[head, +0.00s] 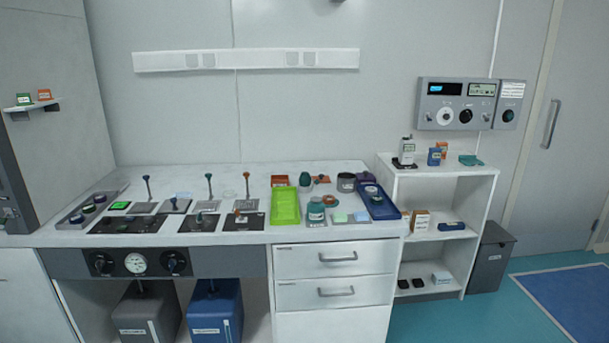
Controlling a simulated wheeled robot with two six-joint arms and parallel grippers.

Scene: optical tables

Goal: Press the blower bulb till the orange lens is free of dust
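A small dark green rounded thing (305,180) stands at the back of the bench, right of the lime tray; it may be the blower bulb, but it is too small to be sure. A small orange piece (324,179) lies just right of it. Another orange-topped post (247,178) stands left of the lime tray. I cannot tell which orange thing is the lens, and no dust can be made out. Neither of my grippers is in view.
The white bench (340,243) holds a lime tray (285,206), a blue tray (377,204), a teal jar (316,211) and several posts on dark plates. A white shelf unit (440,178) stands at the right. The floor before it is clear.

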